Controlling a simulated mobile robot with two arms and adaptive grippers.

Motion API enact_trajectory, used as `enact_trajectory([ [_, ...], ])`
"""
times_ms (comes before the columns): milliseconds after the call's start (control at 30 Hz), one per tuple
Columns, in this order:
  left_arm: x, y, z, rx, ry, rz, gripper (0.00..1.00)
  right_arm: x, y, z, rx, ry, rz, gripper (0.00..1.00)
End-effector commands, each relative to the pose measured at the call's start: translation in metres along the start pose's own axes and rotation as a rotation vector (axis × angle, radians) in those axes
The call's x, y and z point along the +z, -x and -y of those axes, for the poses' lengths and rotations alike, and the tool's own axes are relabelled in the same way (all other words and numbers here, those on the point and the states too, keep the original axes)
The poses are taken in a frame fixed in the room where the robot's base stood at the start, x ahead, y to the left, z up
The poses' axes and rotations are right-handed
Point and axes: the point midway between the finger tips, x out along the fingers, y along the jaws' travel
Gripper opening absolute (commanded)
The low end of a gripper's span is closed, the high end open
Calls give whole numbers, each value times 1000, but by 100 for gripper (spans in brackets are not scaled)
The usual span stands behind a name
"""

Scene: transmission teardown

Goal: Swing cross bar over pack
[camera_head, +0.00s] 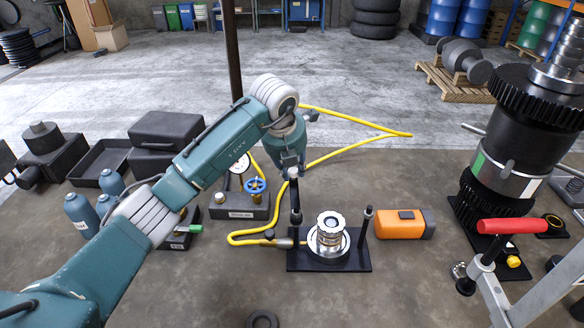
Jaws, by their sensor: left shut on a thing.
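The silver ringed pack (329,231) stands upright on a black base plate (312,264) near the middle. A short black post (368,222) rises at the plate's right side. A dark upright bar (295,204), which looks like the cross bar, stands at the plate's left side, not over the pack. My left gripper (292,174) points down above the plate's left side, shut on the upper end of this bar. Its fingertips are small and partly hidden by the dark bar. The top of the pack is uncovered. My right gripper is not in view.
A yellow hose (240,234) runs by the plate's left side. A gauge block with a blue valve (255,186) stands behind left, an orange-black box (400,224) at right. A red-handled lever (512,226) and tall gear stack (515,150) stand farther right. The front middle is mostly clear.

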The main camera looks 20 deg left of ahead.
Motion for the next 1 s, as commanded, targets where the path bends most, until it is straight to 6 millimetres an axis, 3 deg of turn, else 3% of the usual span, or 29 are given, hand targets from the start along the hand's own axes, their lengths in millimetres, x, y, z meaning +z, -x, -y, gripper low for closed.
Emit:
enact_trajectory([
  [467,6,-2,12,-42,-102,7,0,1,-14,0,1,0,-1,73],
  [1000,11,-2,72,-226,-547,11,0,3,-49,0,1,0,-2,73],
])
